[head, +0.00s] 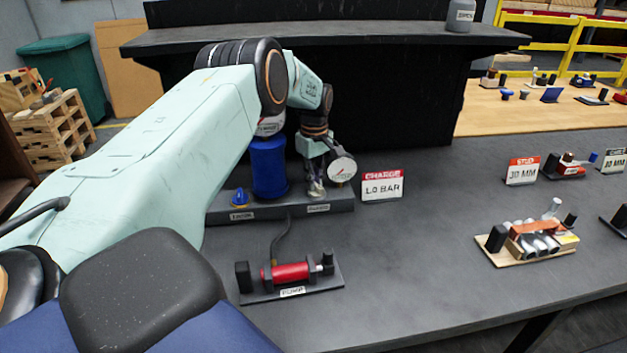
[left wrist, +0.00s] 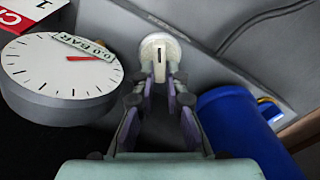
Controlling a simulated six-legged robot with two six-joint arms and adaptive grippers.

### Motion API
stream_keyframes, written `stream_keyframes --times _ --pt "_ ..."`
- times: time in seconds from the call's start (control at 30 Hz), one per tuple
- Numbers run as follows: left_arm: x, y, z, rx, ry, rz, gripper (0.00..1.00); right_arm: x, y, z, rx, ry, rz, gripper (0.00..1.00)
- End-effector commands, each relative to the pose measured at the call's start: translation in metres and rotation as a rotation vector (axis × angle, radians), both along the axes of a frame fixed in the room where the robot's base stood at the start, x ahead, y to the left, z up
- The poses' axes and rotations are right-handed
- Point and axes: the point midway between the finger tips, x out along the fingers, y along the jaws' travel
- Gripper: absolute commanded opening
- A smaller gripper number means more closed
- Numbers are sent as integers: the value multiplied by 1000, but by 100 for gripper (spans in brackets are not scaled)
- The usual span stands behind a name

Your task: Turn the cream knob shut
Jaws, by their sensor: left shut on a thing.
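The cream knob (left wrist: 159,50) shows in the left wrist view as a round pale cap with a raised bar. A short dark mark on the bar runs nearly upright in that picture. My left gripper (left wrist: 161,78) is shut on the knob, with a fingertip on either side of the bar. In the head view the left gripper (head: 316,187) points down at the right end of the dark base plate (head: 225,217), and the knob is mostly hidden there. My right gripper is not in view.
A white round gauge (left wrist: 62,72) with a red needle and a "0.0 BAR" label stands close beside the gripper. A blue cylinder (head: 269,168) stands on the other side. A "CHARGE 1.0 BAR" sign (head: 383,187) is to the right. A red pump (head: 290,273) lies in front.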

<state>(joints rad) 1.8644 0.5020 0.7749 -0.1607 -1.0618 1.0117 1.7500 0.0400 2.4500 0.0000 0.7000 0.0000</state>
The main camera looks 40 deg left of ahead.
Motion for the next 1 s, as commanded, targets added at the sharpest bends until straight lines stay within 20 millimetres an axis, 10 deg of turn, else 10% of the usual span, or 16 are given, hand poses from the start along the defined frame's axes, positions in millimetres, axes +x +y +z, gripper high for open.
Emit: stream_keyframes --times 1.0 --pt "7 -1 2 4 -7 -404 0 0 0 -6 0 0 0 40"
